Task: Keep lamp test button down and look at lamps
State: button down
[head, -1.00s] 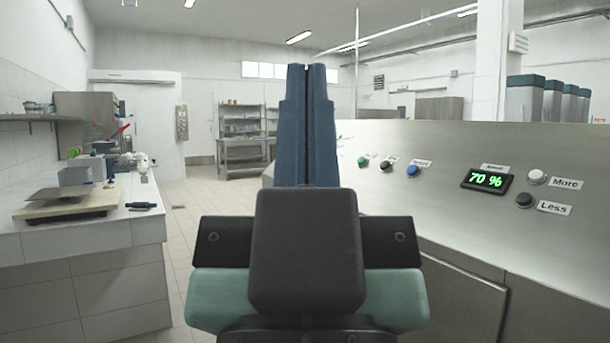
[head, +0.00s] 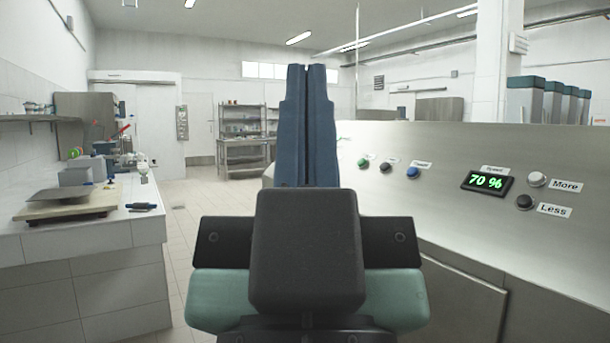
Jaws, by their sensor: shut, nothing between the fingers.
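My gripper (head: 306,68) points up in the middle of the head view, its two blue fingers pressed together with nothing between them. It is in front of the left part of a steel machine panel and covers some of it. The panel (head: 430,160) carries a green button (head: 364,163), a black button (head: 386,167) and a blue button (head: 413,173), with small labels too blurred to read. A display (head: 487,182) reads 70 %. Right of it are a white button (head: 537,179) labelled More and a dark button (head: 525,202) labelled Less. No lamp test button or lamps can be made out.
A tiled counter (head: 140,222) on the left holds a scale (head: 75,200) and a blue-black item (head: 142,206). A tiled floor aisle (head: 190,195) runs between counter and machine. A steel shelf table (head: 242,150) stands at the back. Teal-topped containers (head: 526,100) stand behind the machine.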

notch_tip(320, 180, up, 26)
jog(key=p, duration=2.5)
jog(key=shift+w+r, duration=0.1)
